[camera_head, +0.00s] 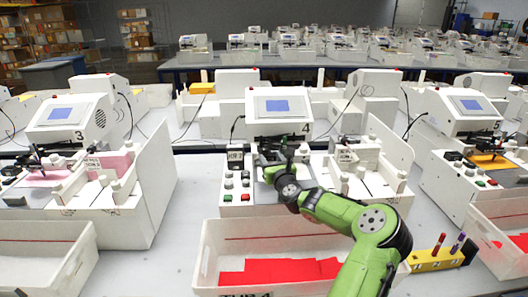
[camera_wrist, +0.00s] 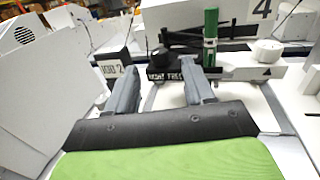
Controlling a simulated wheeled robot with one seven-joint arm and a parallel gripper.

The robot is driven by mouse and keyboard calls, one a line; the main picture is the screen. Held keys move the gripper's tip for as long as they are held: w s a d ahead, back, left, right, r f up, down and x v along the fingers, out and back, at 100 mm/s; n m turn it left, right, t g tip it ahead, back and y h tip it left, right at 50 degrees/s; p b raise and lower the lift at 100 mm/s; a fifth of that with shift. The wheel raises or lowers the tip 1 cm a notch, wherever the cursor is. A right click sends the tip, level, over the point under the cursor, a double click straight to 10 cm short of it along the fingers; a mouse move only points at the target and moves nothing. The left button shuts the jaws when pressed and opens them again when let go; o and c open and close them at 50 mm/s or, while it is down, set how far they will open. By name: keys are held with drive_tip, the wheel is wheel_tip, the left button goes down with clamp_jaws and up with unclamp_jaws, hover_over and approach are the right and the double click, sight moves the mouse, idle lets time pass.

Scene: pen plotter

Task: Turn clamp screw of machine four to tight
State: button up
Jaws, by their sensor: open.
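Machine four (camera_head: 280,104) stands in the middle of the head view, with a blue screen and a "4" on its front. My gripper (camera_head: 270,160) is over its plotting area and hides part of the pen carriage there. In the wrist view my gripper (camera_wrist: 160,64) is open, with nothing between its fingers. Just beyond the fingertips is a black pen holder (camera_wrist: 164,76) with a small label that seems to read "tight" and "free". A dark clamp screw (camera_wrist: 180,42) with a bar shape appears above the label. A green pen (camera_wrist: 210,32) stands upright beside it.
A white knob (camera_wrist: 267,52) sits right of the pen. A button panel (camera_head: 236,188) lies left of my gripper. A white tray (camera_head: 210,255) with red sheets stands in front, and a yellow pen rack (camera_head: 432,262) to the right. Machine three (camera_head: 72,118) stands at left.

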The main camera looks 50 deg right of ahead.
sight(265, 149)
drive_tip(key=x, duration=0.7)
drive_tip(key=shift+w+d, duration=0.15)
drive_tip(key=shift+w, duration=0.15)
drive_tip(key=shift+c, duration=0.4)
drive_tip(key=c, duration=0.9)
drive_tip(key=shift+o, duration=0.2)
drive_tip(key=m+g+h+p, duration=0.2)
drive_tip(key=p, duration=0.1)
drive_tip(key=shift+w+r+g+h, duration=0.1)
drive_tip(key=shift+r+g+h, duration=0.2)
drive_tip(key=shift+r+h, duration=0.1)
drive_tip(key=m+g+h+p, duration=0.1)
drive_tip(key=m+g+p, duration=0.1)
drive_tip(key=p, duration=0.1)
drive_tip(key=shift+f+h, duration=0.1)
drive_tip(key=shift+h, duration=0.2)
drive_tip(key=shift+f+m+g+h+p, duration=0.2)
drive_tip(key=shift+m+g+h+p, duration=0.1)
drive_tip(key=shift+m+g+p, duration=0.15)
drive_tip(key=o, duration=0.9)
